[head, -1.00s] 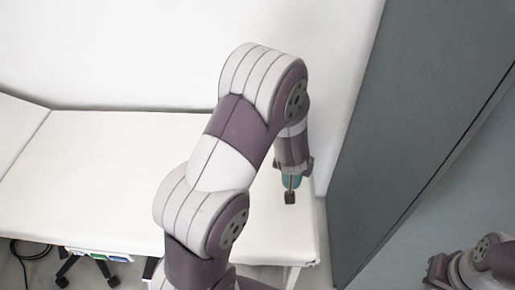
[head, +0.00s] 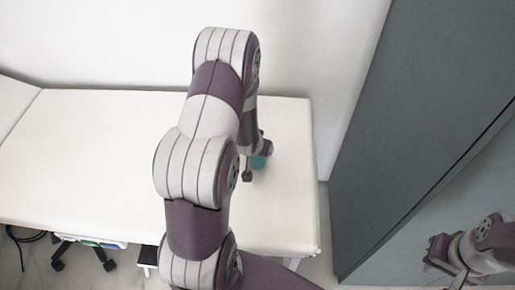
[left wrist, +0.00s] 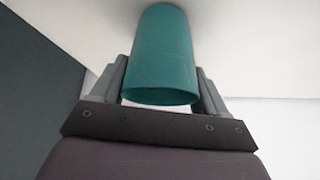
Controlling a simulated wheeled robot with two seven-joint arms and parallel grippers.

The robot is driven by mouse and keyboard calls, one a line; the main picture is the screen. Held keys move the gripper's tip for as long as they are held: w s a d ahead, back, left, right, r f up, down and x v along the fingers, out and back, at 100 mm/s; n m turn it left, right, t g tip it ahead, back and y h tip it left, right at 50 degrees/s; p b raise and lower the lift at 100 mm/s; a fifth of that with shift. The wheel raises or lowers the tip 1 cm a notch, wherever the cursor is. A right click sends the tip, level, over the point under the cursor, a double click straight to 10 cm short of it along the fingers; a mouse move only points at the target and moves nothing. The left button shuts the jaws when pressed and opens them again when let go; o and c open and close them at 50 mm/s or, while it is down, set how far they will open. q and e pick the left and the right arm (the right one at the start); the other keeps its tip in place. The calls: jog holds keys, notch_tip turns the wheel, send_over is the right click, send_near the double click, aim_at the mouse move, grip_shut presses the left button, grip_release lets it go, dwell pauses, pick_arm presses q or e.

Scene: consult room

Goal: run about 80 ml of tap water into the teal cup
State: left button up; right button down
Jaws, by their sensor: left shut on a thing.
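The teal cup (head: 259,162) shows as a small patch at the end of my left arm in the head view, mostly hidden by the gripper. My left gripper (head: 257,170) is shut on the cup, over the right part of the white couch. No tap is in view.
A white padded couch (head: 90,150) runs along the white wall. A tall grey cabinet or panel (head: 400,120) stands to the right of the couch. Dark wheeled legs (head: 105,262) and a black cable (head: 22,238) show on the floor at lower left.

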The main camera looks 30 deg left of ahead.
pick_arm(q)
jog(key=shift+w+f, duration=0.1)
jog(key=shift+f, duration=0.1)
jog(key=shift+f, duration=0.1)
